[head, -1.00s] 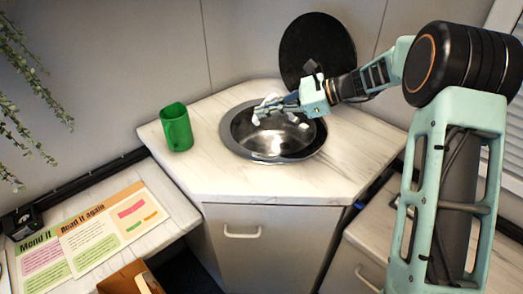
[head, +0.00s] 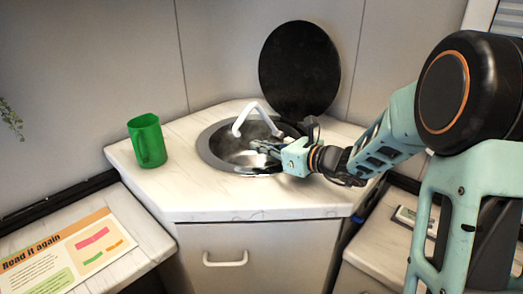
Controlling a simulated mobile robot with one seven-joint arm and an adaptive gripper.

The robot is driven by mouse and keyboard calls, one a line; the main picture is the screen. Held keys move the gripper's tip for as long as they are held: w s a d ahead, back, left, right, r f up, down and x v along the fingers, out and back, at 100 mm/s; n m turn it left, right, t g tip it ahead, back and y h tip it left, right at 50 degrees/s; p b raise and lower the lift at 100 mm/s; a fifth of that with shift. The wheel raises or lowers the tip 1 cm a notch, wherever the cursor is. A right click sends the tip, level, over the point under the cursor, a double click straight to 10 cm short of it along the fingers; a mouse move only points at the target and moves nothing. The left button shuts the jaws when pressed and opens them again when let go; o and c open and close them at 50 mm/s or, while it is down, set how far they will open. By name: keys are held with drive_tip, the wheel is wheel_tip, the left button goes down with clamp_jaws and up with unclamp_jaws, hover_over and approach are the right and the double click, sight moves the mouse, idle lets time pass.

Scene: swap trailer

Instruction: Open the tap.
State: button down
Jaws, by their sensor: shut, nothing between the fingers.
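The white tap (head: 254,114) stands at the back of the round metal sink (head: 209,152), its bent spout showing above the bowl. Its lower part and any lever are hard to make out behind my gripper. My gripper (head: 256,146) is shut and empty. It reaches in from the right over the sink, its fingertips pointing left, in front of and below the tap's spout in the picture. I cannot tell whether the fingers touch the tap. No water stream is visible.
A round black lid (head: 300,68) stands raised behind the sink. A green mug (head: 147,141) is on the white counter (head: 230,203) left of the sink. A side surface with a printed sheet (head: 75,255) is at the lower left. A cabinet handle (head: 226,259) projects below the counter.

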sight(253, 106)
drive_tip(key=x, duration=0.6)
drive_tip(key=shift+w+a+b, duration=0.15)
drive_tip(key=shift+a+b, duration=0.1)
drive_tip(key=shift+b, duration=0.1)
drive_tip(key=w+d+r+m+p, duration=0.1)
drive_tip(key=r+p, duration=0.2)
drive_tip(key=p, duration=0.2)
drive_tip(key=w+d+r+m+y+p, duration=0.1)
drive_tip(key=w+r+m+p, duration=0.1)
drive_tip(key=p, duration=0.4)
drive_tip(key=w+d+r+m+g+p, duration=0.1)
drive_tip(key=r+m+p, duration=0.1)
drive_tip(key=r+p, duration=0.2)
drive_tip(key=shift+w+d+r+p, duration=0.2)
drive_tip(key=shift+w+d+p, duration=0.1)
drive_tip(key=shift+p, duration=0.4)
drive_tip(key=shift+w+d+r+p, duration=0.45)
drive_tip(key=shift+w+p, duration=0.15)
drive_tip(key=shift+p, duration=0.1)
drive_tip(key=shift+w+r, duration=0.1)
drive_tip(key=shift+r, duration=0.05)
drive_tip(key=shift+d, duration=0.15)
